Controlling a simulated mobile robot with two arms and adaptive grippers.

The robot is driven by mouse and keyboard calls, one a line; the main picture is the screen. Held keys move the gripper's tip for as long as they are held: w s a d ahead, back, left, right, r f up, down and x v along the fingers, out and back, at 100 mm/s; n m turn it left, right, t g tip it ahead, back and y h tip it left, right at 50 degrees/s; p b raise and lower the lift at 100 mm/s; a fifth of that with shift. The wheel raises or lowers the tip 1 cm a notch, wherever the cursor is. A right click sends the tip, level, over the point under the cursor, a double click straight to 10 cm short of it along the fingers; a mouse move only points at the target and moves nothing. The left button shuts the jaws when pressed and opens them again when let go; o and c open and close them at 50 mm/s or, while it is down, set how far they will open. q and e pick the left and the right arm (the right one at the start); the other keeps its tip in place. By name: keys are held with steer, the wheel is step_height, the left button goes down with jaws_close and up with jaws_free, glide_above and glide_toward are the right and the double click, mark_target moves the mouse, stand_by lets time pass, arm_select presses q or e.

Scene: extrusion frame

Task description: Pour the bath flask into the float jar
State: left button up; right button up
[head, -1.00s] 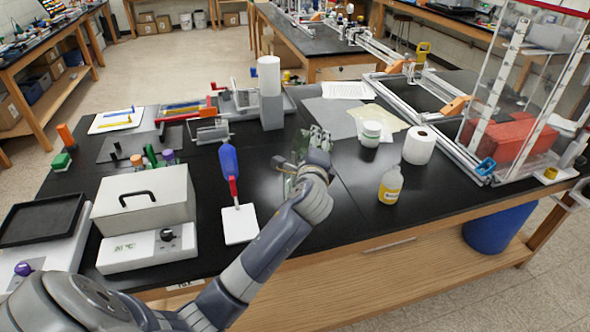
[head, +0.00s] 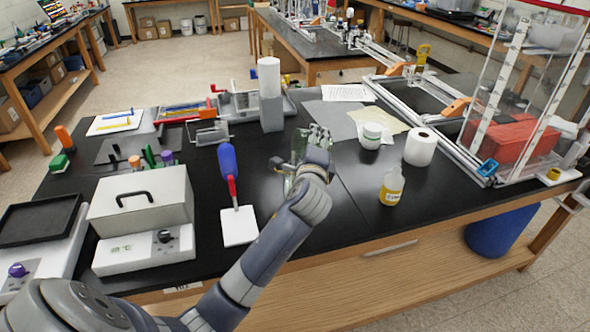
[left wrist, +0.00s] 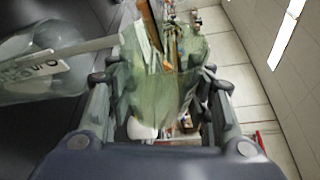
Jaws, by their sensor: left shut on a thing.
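My left gripper (head: 318,140) is over the middle of the black bench. In the left wrist view its fingers (left wrist: 160,95) are shut on a clear, greenish glass flask (left wrist: 155,75), which lies tilted between them. A second clear glass vessel, seemingly the float jar (left wrist: 35,65), shows at the left of that view, with a pale lettered strip crossing it toward the flask. In the head view the glass (head: 300,146) shows just left of the gripper, and my wrist partly hides what is below it. The liquid level cannot be made out. My right gripper is out of view.
A blue-handled tool (head: 228,160), a white pad (head: 239,227) and a grey lidded bath (head: 145,205) are to the left.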

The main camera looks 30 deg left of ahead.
arm_select(q)
steer(key=shift+f+n+t+b, duration=0.4)
steer(key=shift+n+b, duration=0.3)
steer(key=shift+b, duration=0.45)
stand_by(0.5)
steer(key=shift+s+a+r+n+t+b, duration=0.15)
steer(key=shift+r+n+t+b, duration=0.25)
steer(key=shift+n+b, duration=0.5)
stand_by(1.0)
